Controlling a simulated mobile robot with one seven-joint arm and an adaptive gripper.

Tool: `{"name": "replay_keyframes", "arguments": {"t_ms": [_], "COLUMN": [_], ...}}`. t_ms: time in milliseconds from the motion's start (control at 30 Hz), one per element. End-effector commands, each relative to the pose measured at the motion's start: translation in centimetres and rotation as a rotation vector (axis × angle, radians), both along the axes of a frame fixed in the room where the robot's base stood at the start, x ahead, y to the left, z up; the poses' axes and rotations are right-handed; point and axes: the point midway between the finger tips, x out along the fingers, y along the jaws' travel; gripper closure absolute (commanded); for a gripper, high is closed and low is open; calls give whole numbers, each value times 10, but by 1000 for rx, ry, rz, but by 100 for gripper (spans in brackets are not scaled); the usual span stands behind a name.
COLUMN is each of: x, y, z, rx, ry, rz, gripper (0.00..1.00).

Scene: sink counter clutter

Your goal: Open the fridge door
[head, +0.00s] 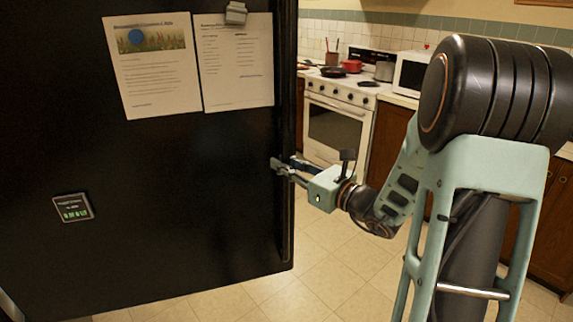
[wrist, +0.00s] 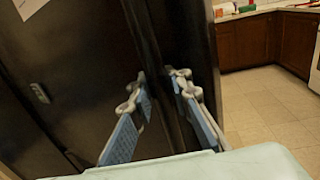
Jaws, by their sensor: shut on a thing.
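The black fridge door (head: 190,190) fills the left of the head view, with its right edge near the middle. Papers hang on it. My gripper (head: 281,170) is at that right edge, at about mid-height of the view. In the wrist view my gripper (wrist: 162,92) has one finger on each side of a dark vertical strip along the door (wrist: 100,70) edge, and is shut on it. The strip looks like the door's handle, but its exact shape is too dark to tell.
A white stove (head: 338,120) with pans and a microwave (head: 411,73) stand at the back. Brown cabinets (head: 388,140) run along the right. The tiled floor (head: 330,265) is clear between the door and the cabinets.

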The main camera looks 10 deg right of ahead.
Motion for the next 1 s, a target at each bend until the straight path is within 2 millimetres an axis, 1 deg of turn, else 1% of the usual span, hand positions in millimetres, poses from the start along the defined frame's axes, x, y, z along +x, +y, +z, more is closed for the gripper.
{"name": "replay_keyframes", "arguments": {"t_ms": [567, 600, 733, 767, 1000], "x": [1, 1, 1, 1, 0], "y": [-1, -2, -1, -1, 0], "z": [1, 1, 1, 1, 0], "rx": [0, 0, 0, -1, 0], "ry": [-1, -1, -1, -1, 0], "rz": [-3, -4, -3, -2, 0], "gripper": [100, 82, 68, 66, 66]}}
